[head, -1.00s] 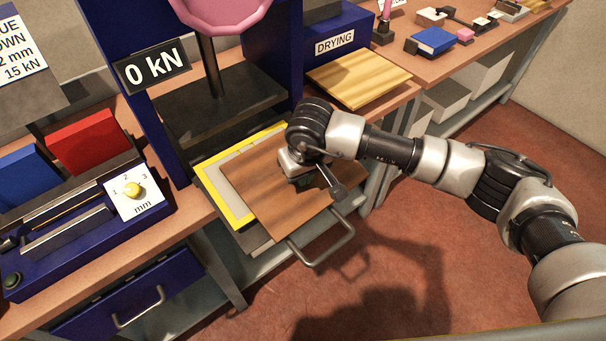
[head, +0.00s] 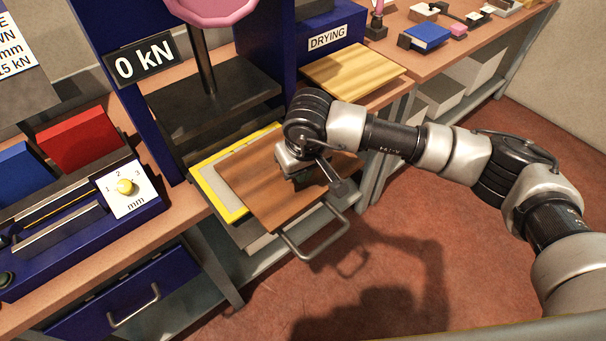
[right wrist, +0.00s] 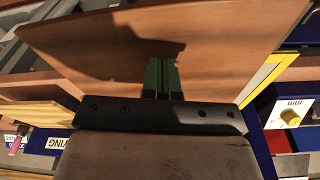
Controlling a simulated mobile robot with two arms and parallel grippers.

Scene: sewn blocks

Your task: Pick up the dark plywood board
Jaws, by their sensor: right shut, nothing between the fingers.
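The dark plywood board (head: 262,188) is a flat brown square sheet. It lies on the pulled-out tray (head: 212,192) with a yellow edge, in front of the press, and overlaps that edge. My right gripper (head: 304,177) is over the board's right part, pointing down at it. In the right wrist view its green fingers (right wrist: 162,70) are together and empty, with the board (right wrist: 215,45) filling the view beyond them. I cannot tell whether the fingertips touch the board. My left gripper is not in view.
The press (head: 212,105) with a pink wheel stands behind the tray. A metal handle (head: 322,240) juts out in front. A pale board (head: 352,75) lies by the DRYING box (head: 328,38). The red block (head: 78,138) and mm dial (head: 125,187) are at left. The floor at right is clear.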

